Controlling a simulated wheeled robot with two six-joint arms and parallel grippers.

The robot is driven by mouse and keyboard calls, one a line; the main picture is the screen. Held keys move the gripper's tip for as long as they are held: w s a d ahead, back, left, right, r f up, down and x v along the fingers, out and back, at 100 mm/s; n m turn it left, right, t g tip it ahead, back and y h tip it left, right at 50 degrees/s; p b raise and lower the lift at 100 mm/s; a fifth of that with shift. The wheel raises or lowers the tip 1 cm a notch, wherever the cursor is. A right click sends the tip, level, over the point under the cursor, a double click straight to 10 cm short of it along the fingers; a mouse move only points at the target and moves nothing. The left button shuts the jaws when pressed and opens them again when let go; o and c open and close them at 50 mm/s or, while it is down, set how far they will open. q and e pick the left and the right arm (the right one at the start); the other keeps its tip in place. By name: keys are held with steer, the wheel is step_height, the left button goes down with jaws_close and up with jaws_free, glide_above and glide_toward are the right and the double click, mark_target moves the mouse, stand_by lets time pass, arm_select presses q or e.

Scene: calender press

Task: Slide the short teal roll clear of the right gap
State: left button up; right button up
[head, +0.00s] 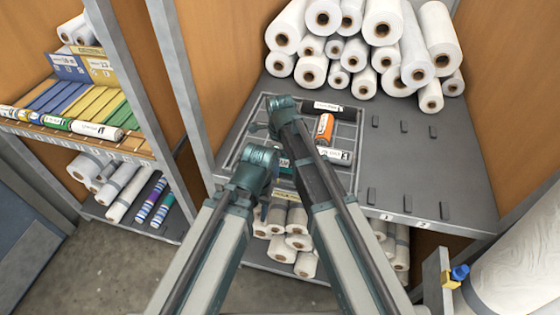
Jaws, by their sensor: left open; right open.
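A teal roll (285,164) shows only in part in the gridded tray on the grey table, behind my arms. Its ends are hidden. The right gap (424,168), between the middle and right rows of dark blocks by the label 2, looks empty. My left gripper (263,208) is open near the tray's front edge, lower left of the teal roll, its fingers hard to make out. My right gripper (257,127) is open over the tray's left part, apart from the gap. I see nothing held in either.
The tray (357,120) also holds a black roll (328,107), an orange roll (323,128) and a white roll (336,155). White rolls (384,22) are piled at the back. A post (187,85) stands left. The table's right side is clear around the blocks.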

mark_target(282, 160)
step_height(282, 160, up, 14)
steer(key=p, duration=1.3)
steer(key=shift+f, duration=0.15)
steer(key=s+d+n, duration=1.3)
steer(key=d+n, duration=0.3)
steer(key=n, duration=0.5)
steer(key=s+a+f+n+h+b, duration=0.1)
steer(key=s+a+f+n+b, duration=0.3)
steer(key=a+f+b, duration=0.6)
steer(key=shift+s+a+f, duration=0.25)
steer(key=shift+s+a, duration=0.5)
steer(key=shift+s, duration=0.05)
